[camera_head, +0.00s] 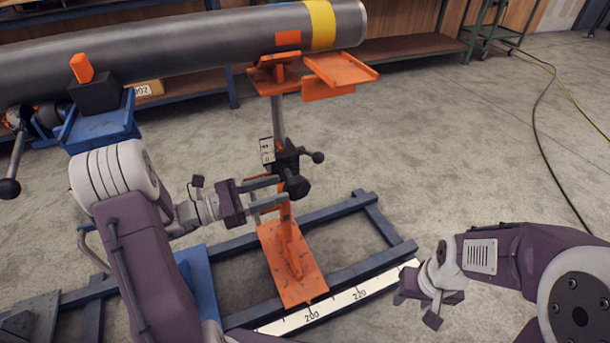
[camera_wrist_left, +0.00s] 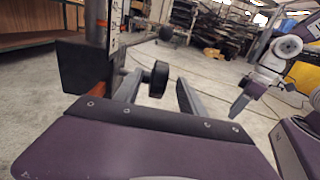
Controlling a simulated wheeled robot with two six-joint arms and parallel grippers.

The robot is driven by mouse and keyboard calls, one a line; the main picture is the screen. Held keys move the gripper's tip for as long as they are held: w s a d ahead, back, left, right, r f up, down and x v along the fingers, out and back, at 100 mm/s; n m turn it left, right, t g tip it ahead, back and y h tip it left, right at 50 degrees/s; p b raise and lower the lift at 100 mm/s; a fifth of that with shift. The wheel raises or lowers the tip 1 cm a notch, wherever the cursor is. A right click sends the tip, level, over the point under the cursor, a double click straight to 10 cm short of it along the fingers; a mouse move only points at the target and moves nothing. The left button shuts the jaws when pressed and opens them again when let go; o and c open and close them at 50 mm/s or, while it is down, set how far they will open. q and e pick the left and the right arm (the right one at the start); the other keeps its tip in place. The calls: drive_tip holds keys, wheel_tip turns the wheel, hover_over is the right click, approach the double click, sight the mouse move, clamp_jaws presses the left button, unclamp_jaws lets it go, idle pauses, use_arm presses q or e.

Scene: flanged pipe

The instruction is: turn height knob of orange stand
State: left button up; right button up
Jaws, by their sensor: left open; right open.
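The orange stand (camera_head: 292,262) stands on a blue rail frame, its orange head under the right end of the grey pipe (camera_head: 180,45). A black clamp block on its post carries a round black height knob (camera_head: 297,186) and a smaller black handle (camera_head: 317,157). My left gripper (camera_head: 282,191) is open beside the height knob, its fingers pointing right towards it. In the left wrist view the black knob (camera_wrist_left: 159,79) shows between and just beyond the two open fingers; I cannot tell whether they touch it. My right gripper (camera_head: 418,300) is at the lower right, away from the stand; its fingers are small in view.
A blue support (camera_head: 102,125) with a black block stands under the pipe at left, with a black-knobbed lever (camera_head: 10,187) beside it. A white scale (camera_head: 335,303) runs along the rail. Hoses (camera_head: 540,120) lie at right. The floor right of the stand is clear.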

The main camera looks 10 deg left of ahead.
sight(305, 181)
use_arm(q)
drive_tip(key=shift+w+d+b, duration=0.2)
drive_tip(key=shift+d+b, duration=0.1)
drive_tip(key=shift+d, duration=0.05)
drive_tip(key=b+x, duration=0.3)
drive_tip(key=x, duration=0.4)
drive_tip(key=shift+w+d+f+b, duration=0.1)
drive_tip(key=shift+d+b, duration=0.15)
drive_tip(key=shift+b, duration=0.15)
drive_tip(key=shift+w+d, duration=0.25)
drive_tip(key=shift+d, duration=0.1)
clamp_jaws()
